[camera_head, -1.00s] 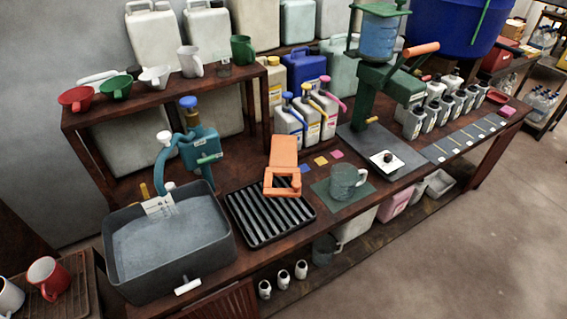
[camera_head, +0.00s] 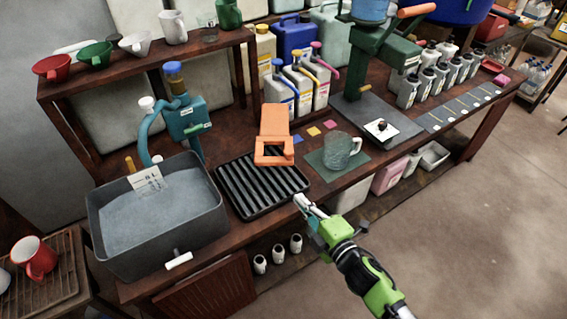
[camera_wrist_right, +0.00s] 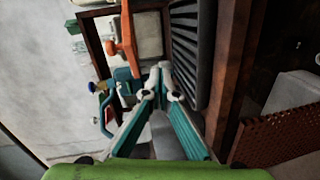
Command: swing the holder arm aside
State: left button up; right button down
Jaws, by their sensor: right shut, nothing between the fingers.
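The orange holder arm (camera_head: 275,122) reaches forward over the black slotted drip tray (camera_head: 245,206). Its squared frame end hangs at the tray's back right. It also shows in the right wrist view (camera_wrist_right: 127,40), left of the tray (camera_wrist_right: 188,45). My right gripper (camera_head: 301,202) comes in from the lower right. It is shut and empty near the tray's front right corner, apart from the holder arm. In the wrist view its fingertips (camera_wrist_right: 156,82) meet, pointing toward the bench. My left gripper is in neither view.
A grey basin (camera_head: 160,225) stands left of the tray, with a teal pump (camera_head: 186,118) behind it. A glass mug (camera_head: 340,151) stands on a green mat to the right. Pump bottles (camera_head: 299,85) stand behind. The floor at the right front is clear.

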jog(key=a+r+n+y, duration=0.2)
jog(key=a+r+n, duration=0.1)
jog(key=r, duration=0.4)
jog(key=shift+s+r+t, duration=0.3)
jog(key=shift+t, duration=0.1)
jog(key=shift+w+a, duration=0.1)
jog(key=shift+a, duration=0.05)
jog(key=w+a+p, duration=0.1)
jog(key=w+p, duration=0.1)
jog(key=w, duration=0.7)
jog(key=shift+w+a+p, duration=0.15)
jog(key=shift+a+p, duration=0.05)
jog(key=shift+p, duration=0.1)
jog(key=shift+d, duration=0.15)
